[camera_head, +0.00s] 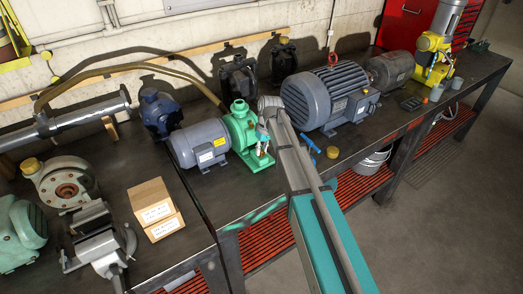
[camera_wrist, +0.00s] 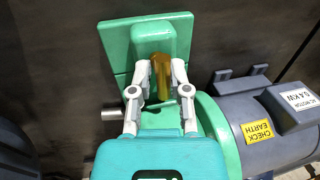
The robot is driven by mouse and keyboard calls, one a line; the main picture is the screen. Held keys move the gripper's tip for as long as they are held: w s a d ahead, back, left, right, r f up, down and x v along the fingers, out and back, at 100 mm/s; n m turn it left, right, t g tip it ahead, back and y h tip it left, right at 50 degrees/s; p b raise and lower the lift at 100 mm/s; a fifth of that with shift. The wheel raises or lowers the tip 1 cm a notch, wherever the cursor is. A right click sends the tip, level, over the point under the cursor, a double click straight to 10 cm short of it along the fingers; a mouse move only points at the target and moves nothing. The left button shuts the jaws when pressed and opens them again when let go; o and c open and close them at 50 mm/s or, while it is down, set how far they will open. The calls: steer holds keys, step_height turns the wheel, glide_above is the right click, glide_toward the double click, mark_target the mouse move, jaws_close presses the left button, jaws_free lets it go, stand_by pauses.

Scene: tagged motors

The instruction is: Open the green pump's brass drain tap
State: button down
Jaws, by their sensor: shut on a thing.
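The green pump (camera_head: 241,127) stands on the bench, coupled to a grey motor (camera_head: 199,144) with a yellow label. In the wrist view the pump's green casing (camera_wrist: 217,130) and foot (camera_wrist: 118,45) surround my gripper. The brass drain tap (camera_wrist: 163,76) shows as a gold-brown piece between the fingertips. My gripper (camera_wrist: 162,68) is shut on it, one pale finger on each side. In the head view my gripper (camera_head: 264,146) is at the pump's front right, and the tap cannot be made out there. The tap's lower part is hidden by the gripper.
A large grey motor (camera_head: 325,97) stands close on the right of my arm. A blue-handled tool (camera_head: 310,143) and a yellow cap (camera_head: 332,152) lie near it. Cardboard boxes (camera_head: 155,207) and a vise (camera_head: 98,240) are at the left. A hose (camera_head: 130,66) runs behind the pump.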

steer(key=c, duration=0.6)
jaws_free()
steer(key=shift+m, duration=0.5)
steer(key=m+t, duration=0.1)
steer(key=m, duration=0.3)
steer(key=shift+s, duration=0.1)
steer(key=m+t, duration=0.1)
steer(key=m, duration=0.5)
steer(key=shift+d, duration=0.1)
steer(key=shift+d+r+p, duration=0.1)
steer(key=shift+r+p, duration=0.65)
steer(key=shift+p, duration=0.05)
step_height(320, 180, up, 12)
steer(key=s+d+r+p, duration=0.1)
steer(key=d+p, duration=0.1)
steer(key=p, duration=1.1)
steer(key=shift+w+d+r+n+g+h+p, duration=0.15)
steer(key=shift+w+d+r+n+h+p, duration=0.15)
steer(key=shift+w+d+r+n+p, duration=1.7)
steer(key=shift+w+d+r+n+g+h+p, duration=0.25)
steer(key=shift+w+d+r+n+p, duration=0.6)
steer(key=shift+d+n, duration=2.1)
steer(key=shift+w+d+r+n+g+h+p, duration=0.1)
steer(key=shift+w+d+r+n+h+p, duration=0.25)
steer(key=shift+w+d+r+n+p, duration=1.4)
